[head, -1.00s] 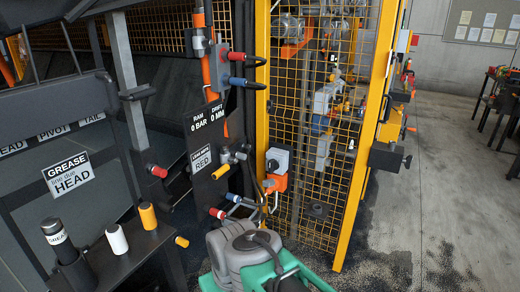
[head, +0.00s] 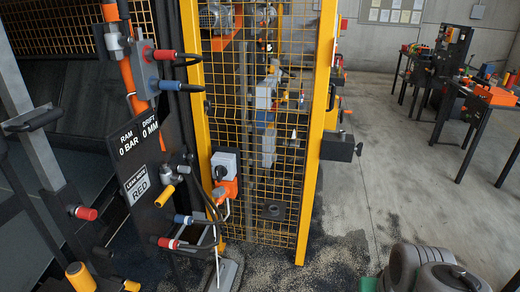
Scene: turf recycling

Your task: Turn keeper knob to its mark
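No label in view names the keeper knob, so I cannot tell for sure which part it is. A grey switch box with a dark knob (head: 222,167) sits on an orange block at the lower left of the yellow mesh guard (head: 262,120). A dark box (head: 338,147) with a small knob at its right end sticks out from the guard's right post. The marks on both are too small to read. My gripper is not in view.
A dark panel (head: 140,150) with red, blue and yellow-ended fittings stands left of the guard. Benches with tools (head: 490,95) stand at the far right. Open concrete floor (head: 390,190) lies between, with dark crumbs near the guard's foot.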

